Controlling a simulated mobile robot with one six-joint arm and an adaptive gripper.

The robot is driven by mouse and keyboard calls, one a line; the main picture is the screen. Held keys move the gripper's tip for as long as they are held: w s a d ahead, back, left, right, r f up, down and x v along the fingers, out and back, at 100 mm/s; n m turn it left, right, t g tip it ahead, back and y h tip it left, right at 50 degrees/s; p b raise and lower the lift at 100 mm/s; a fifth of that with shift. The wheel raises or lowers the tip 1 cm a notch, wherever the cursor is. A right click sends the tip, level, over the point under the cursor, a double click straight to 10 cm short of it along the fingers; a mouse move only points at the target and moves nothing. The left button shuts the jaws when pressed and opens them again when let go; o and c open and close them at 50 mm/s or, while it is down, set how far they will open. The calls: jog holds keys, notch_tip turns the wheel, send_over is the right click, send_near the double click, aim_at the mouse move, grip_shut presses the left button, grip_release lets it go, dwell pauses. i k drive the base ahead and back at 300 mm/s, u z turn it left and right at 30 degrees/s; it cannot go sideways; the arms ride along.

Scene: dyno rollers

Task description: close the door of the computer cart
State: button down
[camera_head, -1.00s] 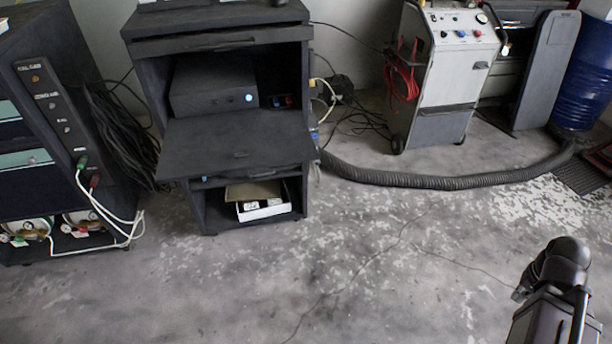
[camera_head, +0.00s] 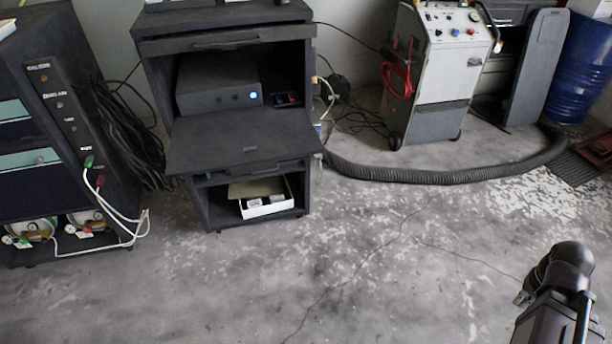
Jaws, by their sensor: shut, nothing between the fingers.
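The computer cart (camera_head: 196,206) is a dark, upright cabinet left of centre in the head view. Its door (camera_head: 240,148) is a dark flat panel, folded down and sticking out level from the cart's front, with a small handle near its front edge. Above the door, the middle compartment is open and holds a dark computer box (camera_head: 216,82) with a lit blue button. Part of my arm shows at the bottom right, far from the cart and apart from the door. My gripper's fingers are not visible.
A white box (camera_head: 266,203) sits in the cart's lower compartment. A dark cabinet (camera_head: 62,180) with white cables stands left. A thick hose (camera_head: 440,177) runs along the floor to the right, near a white machine (camera_head: 440,70) and blue barrel (camera_head: 580,70). The front floor is clear.

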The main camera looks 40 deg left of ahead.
aim_at(213, 145)
jog(key=k, duration=1.1)
jog(key=u, duration=2.3)
jog(key=i, duration=1.05)
jog(key=z, duration=0.1)
